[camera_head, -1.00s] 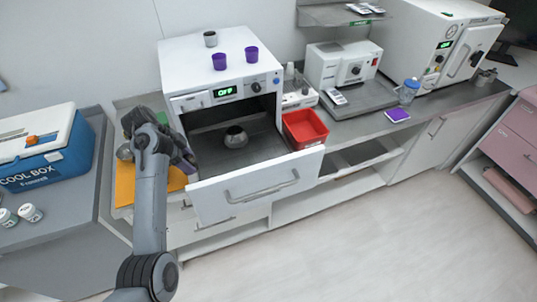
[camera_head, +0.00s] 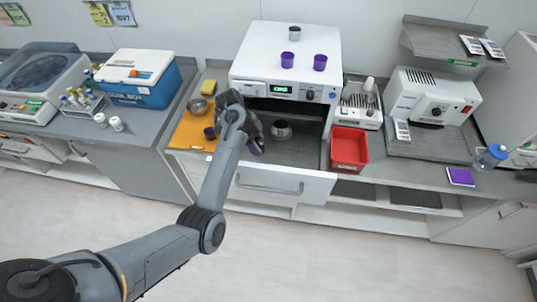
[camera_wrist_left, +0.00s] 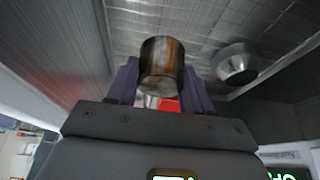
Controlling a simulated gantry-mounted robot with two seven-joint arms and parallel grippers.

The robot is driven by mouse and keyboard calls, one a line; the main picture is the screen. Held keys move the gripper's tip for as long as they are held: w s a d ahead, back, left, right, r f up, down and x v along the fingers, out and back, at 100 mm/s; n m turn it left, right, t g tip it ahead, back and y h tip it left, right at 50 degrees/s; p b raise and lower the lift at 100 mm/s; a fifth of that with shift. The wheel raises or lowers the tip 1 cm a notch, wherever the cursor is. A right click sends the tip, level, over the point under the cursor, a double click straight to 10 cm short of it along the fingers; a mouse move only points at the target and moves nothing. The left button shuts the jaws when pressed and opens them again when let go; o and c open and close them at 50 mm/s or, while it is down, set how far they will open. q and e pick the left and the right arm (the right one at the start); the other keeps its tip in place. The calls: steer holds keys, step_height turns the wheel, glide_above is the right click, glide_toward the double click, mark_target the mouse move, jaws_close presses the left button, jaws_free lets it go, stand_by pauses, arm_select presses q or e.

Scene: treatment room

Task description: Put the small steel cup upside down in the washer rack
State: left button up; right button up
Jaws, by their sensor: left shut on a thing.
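My left gripper (camera_head: 256,146) reaches over the left part of the open washer rack (camera_head: 303,154). In the left wrist view its two fingers (camera_wrist_left: 160,85) are shut on a small steel cup (camera_wrist_left: 162,62). The cup is above the metal rack floor (camera_wrist_left: 205,25); I cannot tell which end is its mouth. In the head view the arm and gripper mostly hide it. A rounded steel vessel (camera_head: 281,131) stands in the rack to the right of my gripper, apart from it; it also shows in the left wrist view (camera_wrist_left: 237,66). My right gripper is not in view.
The white washer (camera_head: 262,50) has another steel cup (camera_head: 295,34) and two purple cups (camera_head: 287,60) on top. A red bin (camera_head: 349,150) stands right of the rack. Left are an orange mat (camera_head: 187,136) and a steel bowl (camera_head: 197,105). Rack floor right of the gripper is clear.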

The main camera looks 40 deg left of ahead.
arm_select(q)
steer(key=f, duration=0.5)
steer(key=shift+d+f, duration=0.15)
steer(key=shift+d, duration=0.1)
steer(key=shift+f+b, duration=0.4)
steer(key=shift+f, duration=1)
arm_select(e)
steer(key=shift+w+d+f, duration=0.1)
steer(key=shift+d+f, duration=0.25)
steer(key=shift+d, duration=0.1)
arm_select(q)
steer(key=shift+f, duration=0.2)
steer(key=o, duration=1.1)
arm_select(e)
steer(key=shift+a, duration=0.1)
arm_select(q)
steer(key=shift+r, duration=0.15)
